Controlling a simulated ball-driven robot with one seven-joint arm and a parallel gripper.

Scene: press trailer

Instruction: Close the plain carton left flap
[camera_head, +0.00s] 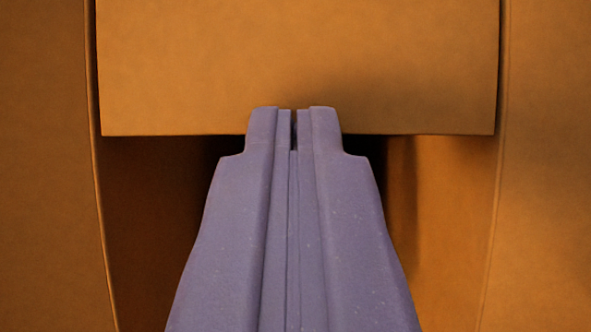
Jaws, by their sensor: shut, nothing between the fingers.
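The plain brown carton fills the head camera view. A broad flat flap (298,60) spans the top middle, its straight free edge running across above a dark opening (158,200). A brown panel (45,170) stands left of the opening and another panel (545,170) stands right of it. I cannot tell which of these is the left flap. My purple gripper (294,110) points up the picture with its fingers together and empty. Its tips overlap the middle of the flap's free edge, and a shadow lies beside them. I cannot tell whether they touch. The gripper hides part of the opening.
The opening shows on both sides of my gripper, dark at left and with a lit inner wall (440,220) at right. The side panels' curved edges bound the opening closely. Nothing outside the carton is in view.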

